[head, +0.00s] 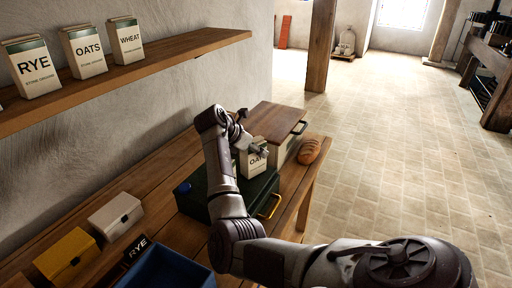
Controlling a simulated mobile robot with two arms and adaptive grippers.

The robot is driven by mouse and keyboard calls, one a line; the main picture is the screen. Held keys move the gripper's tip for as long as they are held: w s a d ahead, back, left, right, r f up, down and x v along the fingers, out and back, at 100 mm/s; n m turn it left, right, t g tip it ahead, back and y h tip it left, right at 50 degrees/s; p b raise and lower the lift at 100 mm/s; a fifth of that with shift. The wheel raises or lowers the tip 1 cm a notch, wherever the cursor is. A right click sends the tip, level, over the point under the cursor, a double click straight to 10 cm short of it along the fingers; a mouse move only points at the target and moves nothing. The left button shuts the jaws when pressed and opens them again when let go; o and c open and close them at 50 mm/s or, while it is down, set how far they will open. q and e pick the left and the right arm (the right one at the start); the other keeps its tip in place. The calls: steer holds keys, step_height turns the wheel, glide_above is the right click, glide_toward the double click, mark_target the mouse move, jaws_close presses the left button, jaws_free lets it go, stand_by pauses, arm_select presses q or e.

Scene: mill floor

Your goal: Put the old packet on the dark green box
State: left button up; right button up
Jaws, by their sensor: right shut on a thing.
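A cream packet with a dark top band and lettering that starts "OA" (252,164) is at the dark green box (257,193). My right gripper (256,150) is shut on this packet near its top. The packet stands roughly upright over the back part of the box lid; I cannot tell whether its base touches the lid. The box sits on the wooden bench and has a brass handle on its right side. My arm hides part of the box. My left gripper is not in view.
Packets stand on the wall shelf (150,62).

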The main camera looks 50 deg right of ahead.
steer(key=shift+r, duration=0.15)
steer(key=o, duration=1.6)
steer(key=b+v, duration=0.1)
steer(key=v, duration=1.1)
steer(key=shift+s, duration=0.15)
